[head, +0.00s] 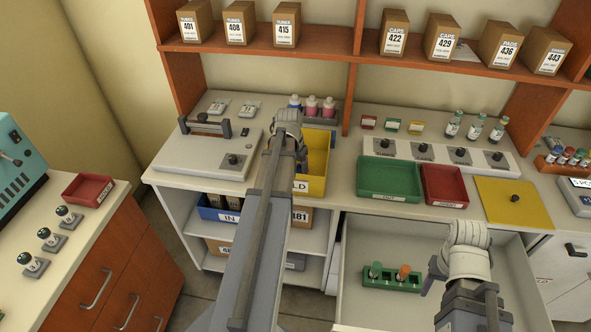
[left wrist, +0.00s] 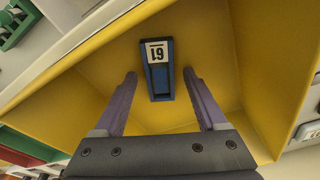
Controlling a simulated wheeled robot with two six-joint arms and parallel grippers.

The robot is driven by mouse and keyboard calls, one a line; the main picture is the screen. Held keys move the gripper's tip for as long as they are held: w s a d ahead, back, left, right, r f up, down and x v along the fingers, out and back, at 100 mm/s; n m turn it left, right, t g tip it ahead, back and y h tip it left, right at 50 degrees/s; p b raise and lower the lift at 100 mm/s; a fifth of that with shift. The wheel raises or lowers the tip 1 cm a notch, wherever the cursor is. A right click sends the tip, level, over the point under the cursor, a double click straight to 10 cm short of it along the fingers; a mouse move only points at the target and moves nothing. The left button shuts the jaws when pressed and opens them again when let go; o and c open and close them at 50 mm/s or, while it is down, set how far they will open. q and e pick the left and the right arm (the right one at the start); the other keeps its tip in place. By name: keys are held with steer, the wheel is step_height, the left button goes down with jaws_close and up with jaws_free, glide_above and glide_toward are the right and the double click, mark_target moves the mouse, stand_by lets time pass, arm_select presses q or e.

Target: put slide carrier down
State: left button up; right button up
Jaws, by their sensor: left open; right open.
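The slide carrier (left wrist: 158,70) is a small blue holder with a white number label. In the left wrist view it lies on the floor of the yellow bin (left wrist: 100,73). My left gripper (left wrist: 159,76) is open, with one finger on each side of the carrier in the picture and a visible gap to both. In the head view my left arm reaches over the yellow bin (head: 316,182), and the carrier is hidden there. My right gripper (head: 433,277) is open and appears empty over the open drawer, partly hidden by its own wrist.
A green tray (head: 388,196) and a red tray (head: 464,202) stand right of the yellow bin. The open drawer (head: 350,300) holds a green rack (head: 392,284) with tubes. A white device (head: 205,170) is to the left. Boxes line the shelf above.

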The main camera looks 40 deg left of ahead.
arm_select(q)
steer(key=shift+r, duration=0.1)
step_height(320, 180, up, 12)
steer(key=s+p, duration=0.1)
steer(key=p, duration=1.1)
steer(key=shift+s, duration=0.4)
steer(key=shift+d, duration=0.15)
steer(key=d+m+g, duration=0.1)
steer(key=d+m, duration=0.1)
steer(key=d, duration=1.7)
steer(key=s+d+m, duration=0.1)
steer(key=s+d, duration=0.2)
steer(key=d, duration=0.3)
steer(key=s+d+m, duration=0.1)
steer(key=s+d, duration=0.2)
steer(key=d, duration=0.4)
steer(key=s+d+m+g+y, duration=0.1)
steer(key=s+d, duration=0.2)
steer(key=d, duration=0.4)
steer(key=shift+s+d, duration=0.15)
steer(key=shift+d, duration=0.05)
